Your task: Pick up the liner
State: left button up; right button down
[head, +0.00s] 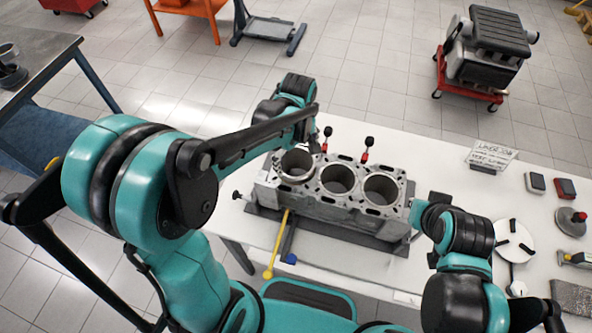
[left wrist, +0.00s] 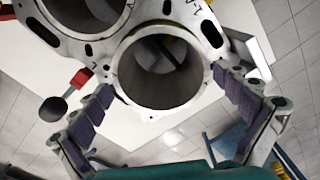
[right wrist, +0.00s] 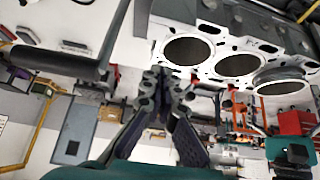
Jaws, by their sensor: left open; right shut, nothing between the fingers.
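The liner (head: 296,168) is a grey metal ring-shaped cylinder at the left bore of the engine block (head: 330,206). In the right wrist view the liner (right wrist: 283,80) stands slightly proud of the block's top. My left gripper (head: 296,152) is open above that bore. In the left wrist view its padded fingers (left wrist: 165,88) are spread either side of the liner (left wrist: 160,92); I cannot tell whether they touch it. My right gripper (right wrist: 160,88) is shut and empty, by the block's right end. In the head view its fingertips are hard to make out.
Two black-knobbed red clamps (head: 366,150) stand along the block's back edge. A yellow-handled tool (head: 277,245) lies at its front left. A sign (head: 490,154), a white disc (head: 515,240) and small boxes (head: 565,188) occupy the white table's right side. Behind the block the table is mostly clear.

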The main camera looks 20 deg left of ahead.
pick_arm(q)
notch_tip(320, 180, down, 4)
jog(key=shift+r+b, duration=0.25)
jog(key=shift+b, duration=0.2)
pick_arm(e)
jog(key=shift+w+f, duration=0.1)
jog(key=shift+f, duration=0.55)
pick_arm(q)
jog(key=shift+s, duration=0.15)
jog(key=c, duration=1.1)
jog(key=shift+c, duration=0.2)
jog(key=shift+r, duration=0.1)
jog(key=shift+r, duration=0.35)
jog(key=shift+c, duration=0.8)
pick_arm(e)
jog(key=shift+r, duration=0.15)
pick_arm(q)
notch_tip(320, 180, up, 20)
jog(key=p, duration=1.2)
pick_arm(e)
notch_tip(320, 180, up, 12)
jog(key=shift+f, duration=0.25)
pick_arm(q)
jog(key=shift+r, duration=0.1)
